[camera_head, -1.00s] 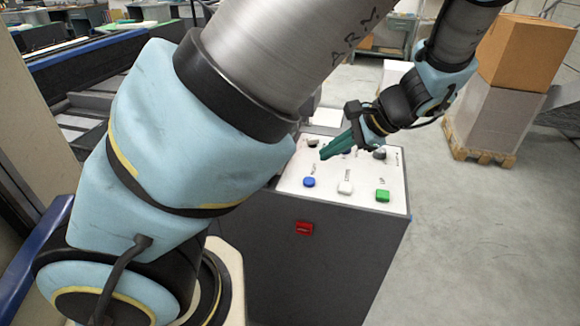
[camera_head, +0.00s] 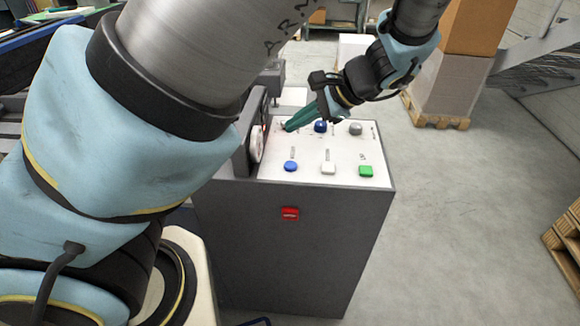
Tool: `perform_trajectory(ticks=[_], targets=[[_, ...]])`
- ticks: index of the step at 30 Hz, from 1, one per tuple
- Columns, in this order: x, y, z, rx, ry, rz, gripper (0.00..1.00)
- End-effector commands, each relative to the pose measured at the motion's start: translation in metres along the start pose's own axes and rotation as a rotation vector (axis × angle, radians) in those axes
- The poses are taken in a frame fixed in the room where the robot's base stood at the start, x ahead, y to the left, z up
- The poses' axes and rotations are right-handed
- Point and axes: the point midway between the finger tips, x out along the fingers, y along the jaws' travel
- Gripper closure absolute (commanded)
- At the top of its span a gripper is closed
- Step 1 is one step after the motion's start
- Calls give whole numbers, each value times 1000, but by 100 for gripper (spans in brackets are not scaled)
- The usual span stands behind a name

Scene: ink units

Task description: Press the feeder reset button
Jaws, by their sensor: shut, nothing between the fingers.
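The control panel (camera_head: 310,180) is the white sloping top of a dark grey cabinet. Its front row has a blue button (camera_head: 290,166), a white button (camera_head: 328,169) and a green button (camera_head: 365,171). In the back row I see a dark blue button (camera_head: 320,127) and a grey button (camera_head: 355,129). The labels are too small to read, so I cannot tell which button is the feeder reset. My gripper (camera_head: 287,128) has shut green fingers, empty, with tips over the panel's back left corner. They cover the back row's left spot; contact is unclear.
A red button or label (camera_head: 290,214) sits on the cabinet's front face. A dark upright housing (camera_head: 243,140) stands at the panel's left edge. Boxes on a wooden pallet (camera_head: 437,120) stand behind right.

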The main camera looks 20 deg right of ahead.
Motion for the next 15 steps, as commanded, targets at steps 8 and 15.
perform_trajectory(ticks=[8,15], targets=[[27,20,-20,1,1,0,100],[45,32,-32,1,-2,0,100]])
